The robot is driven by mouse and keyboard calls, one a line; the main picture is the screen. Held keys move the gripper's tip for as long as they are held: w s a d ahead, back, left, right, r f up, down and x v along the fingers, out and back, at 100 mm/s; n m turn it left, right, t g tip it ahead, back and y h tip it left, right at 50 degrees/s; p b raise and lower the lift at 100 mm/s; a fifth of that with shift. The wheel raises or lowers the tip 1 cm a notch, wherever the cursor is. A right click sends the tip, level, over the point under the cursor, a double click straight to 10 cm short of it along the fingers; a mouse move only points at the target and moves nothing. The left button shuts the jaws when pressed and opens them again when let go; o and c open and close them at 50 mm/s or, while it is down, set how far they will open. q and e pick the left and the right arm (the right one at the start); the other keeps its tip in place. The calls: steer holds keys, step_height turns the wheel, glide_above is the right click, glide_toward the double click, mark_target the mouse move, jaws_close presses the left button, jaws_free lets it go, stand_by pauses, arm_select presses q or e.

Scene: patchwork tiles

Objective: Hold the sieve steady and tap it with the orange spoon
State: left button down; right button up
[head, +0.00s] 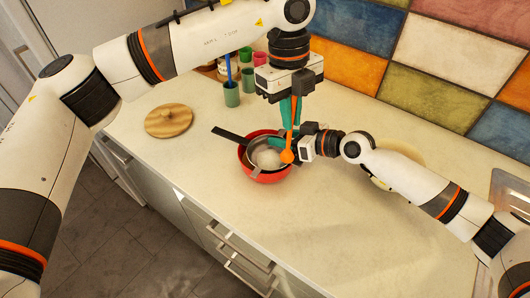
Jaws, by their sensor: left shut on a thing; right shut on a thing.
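The sieve (254,144) sits over a red bowl (266,180) on the counter, with its black handle sticking out to the upper left. White material (269,159) shows inside it. My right gripper (277,143) reaches in from the right and is shut at the sieve's right rim; the exact contact is partly hidden. My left gripper (290,112) points down from above, shut on the orange spoon (287,156). The spoon hangs with its head low beside the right gripper's fingers, over the sieve's right side. I cannot tell whether it touches the sieve.
A round wooden lid (168,121) lies on the counter at left. Green cups (231,94) and reddish cups stand behind the bowl, near the tiled wall (440,80). A pale round thing (408,155) is partly hidden behind my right arm. The front counter is clear.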

steer(key=shift+f, duration=0.2)
arm_select(q)
steer(key=shift+r, duration=0.65)
steer(key=shift+f, duration=1.05)
step_height(320, 180, up, 2)
steer(key=shift+r, duration=0.1)
steer(key=shift+f, duration=1.15)
steer(key=shift+r, duration=1.15)
